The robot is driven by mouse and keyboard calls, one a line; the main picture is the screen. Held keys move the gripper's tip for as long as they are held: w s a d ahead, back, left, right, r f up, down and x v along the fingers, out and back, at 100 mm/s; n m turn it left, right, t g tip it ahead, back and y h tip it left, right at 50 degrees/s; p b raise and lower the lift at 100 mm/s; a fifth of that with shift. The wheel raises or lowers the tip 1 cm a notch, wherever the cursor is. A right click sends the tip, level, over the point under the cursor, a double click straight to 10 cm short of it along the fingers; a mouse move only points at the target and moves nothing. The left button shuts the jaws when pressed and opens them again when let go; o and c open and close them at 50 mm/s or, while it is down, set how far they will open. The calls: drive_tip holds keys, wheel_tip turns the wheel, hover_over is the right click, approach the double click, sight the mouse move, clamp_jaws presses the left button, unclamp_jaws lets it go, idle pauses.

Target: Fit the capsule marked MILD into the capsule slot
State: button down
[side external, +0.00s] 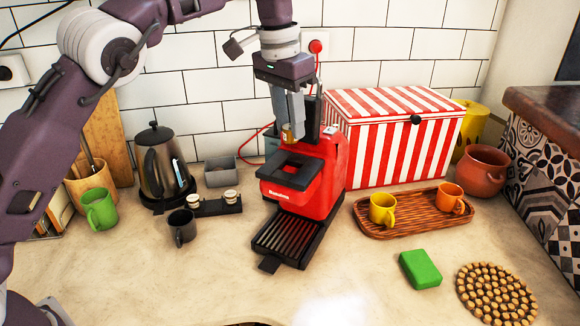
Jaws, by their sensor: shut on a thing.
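My gripper (289,124) points down above the red coffee machine (325,172). It is shut on a small gold-brown capsule (288,134), whose marking is too small to read. The capsule is in the air, apart from the black frame on the machine's top front (298,181). That frame has a dark square opening, which looks like the capsule slot (290,167). A black rack (218,209) on the counter at left holds two more capsules with pale tops; I cannot read their markings.
A red-and-white striped box (392,150) stands right of the machine. A kettle (160,165), dark mug (182,227) and green mug (99,208) are at left. A green sponge (420,269) lies front right. The front counter is mostly clear.

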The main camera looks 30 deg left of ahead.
sight(288, 143)
wheel_tip(288, 143, down, 7)
drive_tip(key=shift+r, duration=0.1)
drive_tip(key=c, duration=1.1)
unclamp_jaws()
drive_tip(key=shift+o, duration=0.2)
